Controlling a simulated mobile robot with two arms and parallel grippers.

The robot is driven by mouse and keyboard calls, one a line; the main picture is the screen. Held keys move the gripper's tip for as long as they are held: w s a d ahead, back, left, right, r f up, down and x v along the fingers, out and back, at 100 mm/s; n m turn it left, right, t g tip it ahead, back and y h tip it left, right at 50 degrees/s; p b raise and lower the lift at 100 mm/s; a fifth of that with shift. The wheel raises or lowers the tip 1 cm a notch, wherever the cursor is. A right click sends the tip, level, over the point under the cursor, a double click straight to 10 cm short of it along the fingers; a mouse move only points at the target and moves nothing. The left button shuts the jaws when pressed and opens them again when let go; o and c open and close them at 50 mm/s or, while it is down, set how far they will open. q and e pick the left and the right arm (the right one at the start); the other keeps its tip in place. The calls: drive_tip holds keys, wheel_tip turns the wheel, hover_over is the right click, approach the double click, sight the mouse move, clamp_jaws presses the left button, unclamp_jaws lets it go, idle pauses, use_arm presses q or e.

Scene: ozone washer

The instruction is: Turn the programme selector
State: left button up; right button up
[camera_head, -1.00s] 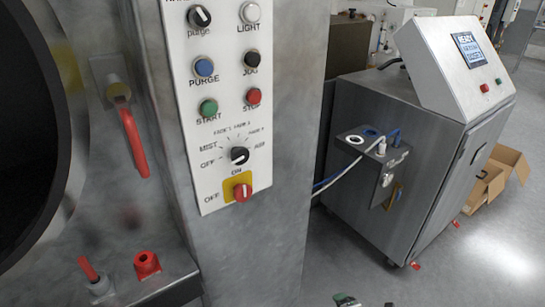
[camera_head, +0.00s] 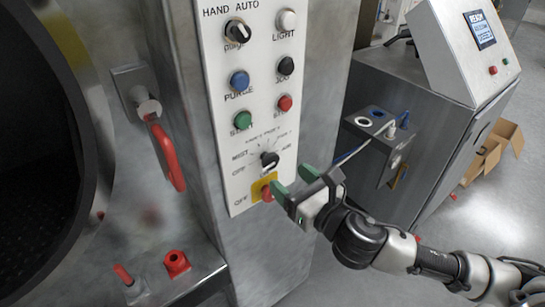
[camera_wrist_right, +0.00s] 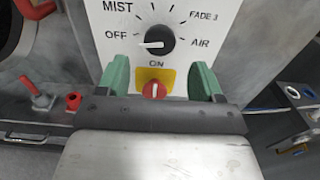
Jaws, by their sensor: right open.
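The programme selector (camera_head: 269,160) is a black round knob on the white control panel, with a dial of labels around it. In the right wrist view the selector (camera_wrist_right: 159,40) has its white mark pointing left, towards OFF. My right gripper (camera_head: 293,181) has green fingertips and is open in front of the panel's lower part. In the wrist view its fingertips (camera_wrist_right: 161,80) stand apart, below the selector and on either side of the red ON/OFF switch (camera_wrist_right: 154,90). The selector is not between the fingers. My left gripper is not in view.
Coloured push buttons and a HAND/AUTO switch (camera_head: 238,32) sit above the selector. A red-handled latch (camera_head: 167,155) and round door opening lie left. A steel cabinet (camera_head: 440,110) with a screen stands right. A cardboard box (camera_head: 490,155) lies on the floor behind.

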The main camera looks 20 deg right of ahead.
sight(272, 164)
drive_tip(key=p+x, duration=0.1)
drive_tip(key=x, duration=0.4)
drive_tip(key=shift+w+a+r, duration=0.1)
drive_tip(key=shift+w, duration=0.2)
drive_tip(key=shift+w+a+p, duration=0.2)
drive_tip(key=shift+w+p, duration=0.1)
drive_tip(key=shift+w, duration=0.15)
drive_tip(key=c, duration=0.8)
drive_tip(key=shift+c, duration=0.2)
